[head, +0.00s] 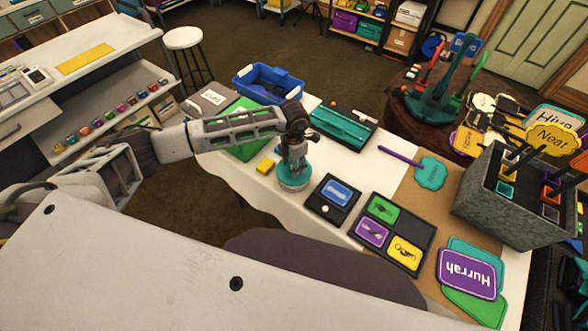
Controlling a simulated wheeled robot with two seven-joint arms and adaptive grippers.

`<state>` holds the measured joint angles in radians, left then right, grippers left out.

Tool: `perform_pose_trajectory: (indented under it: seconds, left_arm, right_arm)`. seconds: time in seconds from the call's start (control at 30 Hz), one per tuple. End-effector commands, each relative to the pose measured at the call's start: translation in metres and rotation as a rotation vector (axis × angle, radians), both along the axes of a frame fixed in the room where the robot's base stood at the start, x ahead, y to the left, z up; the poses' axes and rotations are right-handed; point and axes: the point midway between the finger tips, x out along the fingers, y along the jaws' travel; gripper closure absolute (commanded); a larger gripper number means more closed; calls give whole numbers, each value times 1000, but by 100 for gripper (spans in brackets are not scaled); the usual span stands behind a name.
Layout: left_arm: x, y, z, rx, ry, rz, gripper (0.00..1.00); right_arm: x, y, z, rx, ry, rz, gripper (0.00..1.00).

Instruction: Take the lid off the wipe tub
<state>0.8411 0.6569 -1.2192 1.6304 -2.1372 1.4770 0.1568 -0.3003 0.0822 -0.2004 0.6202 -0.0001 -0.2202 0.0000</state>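A short round tub, which looks like the wipe tub (293,183), stands near the left edge of the white table. Its lower rim is pale grey and its upper part is teal. My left gripper (294,157) points down over the tub from above, with its fingers at the teal upper part. The fingers are small and dark against the teal, so I cannot tell whether they grip it, or where the lid meets the tub. My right gripper is out of view.
A black tray with a blue card (337,192) sits just right of the tub. A teal tray (342,126) is behind. A grey sign bin (500,215) stands at the right.

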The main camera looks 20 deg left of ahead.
Motion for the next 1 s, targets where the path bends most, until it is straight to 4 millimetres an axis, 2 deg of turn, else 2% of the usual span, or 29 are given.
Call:
perform_pose_trajectory:
  seconds: [0.53,0.9,1.0]
  left_arm:
    - [0,0,-4,-1,-1,0,53]
    - [0,0,-4,-1,-1,0,99]
    - [0,0,-4,-1,-1,0,100]
  right_arm:
    - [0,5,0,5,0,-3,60]
    - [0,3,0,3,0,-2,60]
    - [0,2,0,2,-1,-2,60]
